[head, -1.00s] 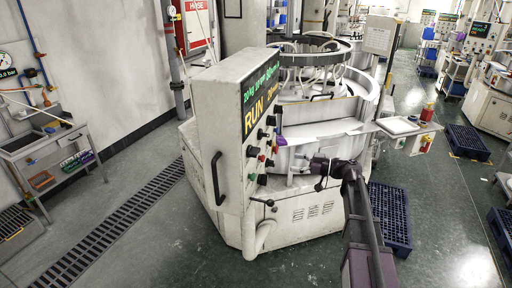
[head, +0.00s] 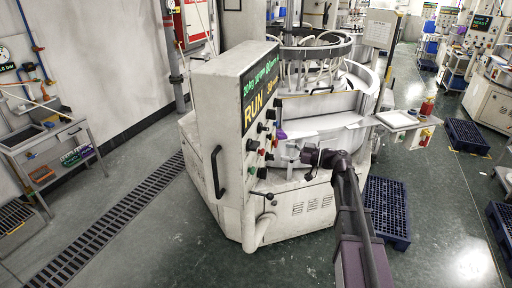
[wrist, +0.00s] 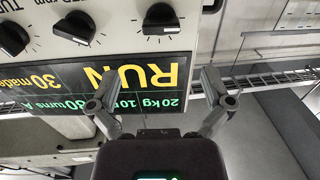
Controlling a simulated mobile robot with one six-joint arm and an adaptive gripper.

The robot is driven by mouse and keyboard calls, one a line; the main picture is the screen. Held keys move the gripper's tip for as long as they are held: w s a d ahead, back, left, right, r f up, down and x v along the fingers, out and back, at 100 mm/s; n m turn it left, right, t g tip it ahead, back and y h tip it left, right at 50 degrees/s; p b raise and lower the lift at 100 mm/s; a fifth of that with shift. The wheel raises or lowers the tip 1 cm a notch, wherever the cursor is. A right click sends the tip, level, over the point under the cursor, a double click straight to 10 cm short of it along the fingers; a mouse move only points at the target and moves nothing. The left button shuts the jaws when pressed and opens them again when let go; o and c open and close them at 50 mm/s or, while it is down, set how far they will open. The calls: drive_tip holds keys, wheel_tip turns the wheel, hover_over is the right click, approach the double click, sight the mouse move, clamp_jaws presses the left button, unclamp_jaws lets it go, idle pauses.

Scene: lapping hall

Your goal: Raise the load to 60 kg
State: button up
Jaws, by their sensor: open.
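The white control panel (head: 222,115) of the round lapping machine has a dark display (head: 262,98). In the wrist view the display (wrist: 60,85) is upside down and shows "RUN" in yellow and "20 kg" in green, with several black knobs above it. One black knob (wrist: 160,20) is near the top middle and another black knob (wrist: 75,27) is left of it. The knob labels are cut off or hard to read. My gripper (wrist: 157,85) is open and empty, its fingers spread in front of the display. In the head view my gripper (head: 308,160) is right of the panel's knob face.
A black handle (head: 216,172) sticks out of the panel's side. The ringed machine top (head: 318,45) rises behind the panel. A small side shelf (head: 402,121) and a blue pallet (head: 388,208) are at the right.

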sight(257, 144)
drive_tip(key=x, duration=1)
drive_tip(key=shift+a, duration=0.2)
drive_tip(key=c, duration=1)
